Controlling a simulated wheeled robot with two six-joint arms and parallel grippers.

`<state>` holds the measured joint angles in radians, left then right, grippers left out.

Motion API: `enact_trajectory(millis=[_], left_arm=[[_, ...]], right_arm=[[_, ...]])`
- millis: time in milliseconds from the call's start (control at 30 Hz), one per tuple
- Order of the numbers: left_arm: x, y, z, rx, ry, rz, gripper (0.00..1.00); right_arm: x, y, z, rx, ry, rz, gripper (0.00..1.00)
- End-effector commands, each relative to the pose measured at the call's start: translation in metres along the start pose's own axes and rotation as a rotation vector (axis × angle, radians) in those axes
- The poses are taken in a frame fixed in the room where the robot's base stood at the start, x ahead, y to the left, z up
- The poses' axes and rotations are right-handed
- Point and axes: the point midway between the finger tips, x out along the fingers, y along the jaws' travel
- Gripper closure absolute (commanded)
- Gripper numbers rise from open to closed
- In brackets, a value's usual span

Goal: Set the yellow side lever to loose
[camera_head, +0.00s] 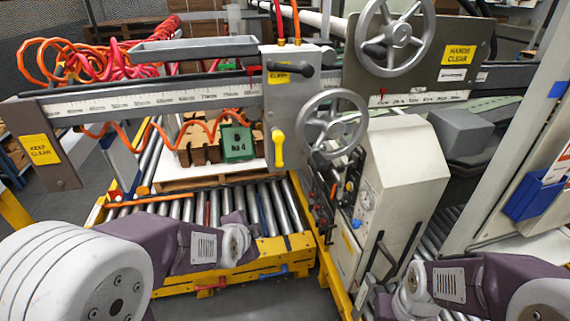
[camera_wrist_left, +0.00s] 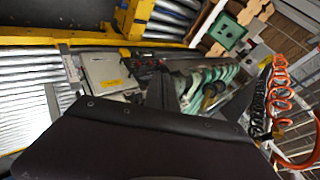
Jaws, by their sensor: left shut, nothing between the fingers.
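The yellow side lever (camera_head: 279,149) hangs almost straight down below the grey carriage head (camera_head: 292,75) on the ruled beam, in the head view. I cannot pick it out surely in the wrist view. My left arm comes in low from the left in the head view, below and to the left of the lever and apart from it; its fingers are not clear there.
Two handwheels (camera_head: 332,124) (camera_head: 394,38) stand right of the carriage. A green block (camera_head: 237,143) sits on the pallet behind the lever. Coiled orange hoses (camera_head: 68,62) hang at the left. A beige control cabinet (camera_head: 402,185) stands at the right. Rollers with a yellow frame (camera_head: 267,251) lie below.

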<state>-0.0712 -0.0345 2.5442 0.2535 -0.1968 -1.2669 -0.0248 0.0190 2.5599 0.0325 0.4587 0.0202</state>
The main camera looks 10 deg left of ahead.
Motion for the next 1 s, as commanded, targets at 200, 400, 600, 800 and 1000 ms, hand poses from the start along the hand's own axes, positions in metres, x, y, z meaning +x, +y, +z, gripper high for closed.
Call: enact_trajectory(millis=[200,400,600,800,1000], left_arm=[[-0.043,-0.080,-0.079,0.501,0.125,-0.552,1.00],[-0.088,-0.067,-0.135,0.517,0.288,-0.707,1.00],[-0.093,-0.061,-0.144,0.526,0.318,-0.703,1.00],[-0.092,-0.061,-0.144,0.527,0.316,-0.702,1.00],[-0.073,-0.072,-0.153,0.528,0.313,-0.700,1.00]], right_arm=[[0.041,0.001,0.004,0.000,0.000,0.000,0.64],[0.067,0.001,0.007,0.000,0.000,0.000,0.64],[0.066,0.001,0.007,0.000,0.000,0.000,0.64],[0.066,0.001,0.007,0.000,0.000,0.000,0.64],[0.070,0.001,0.007,0.000,0.000,0.000,0.64]])
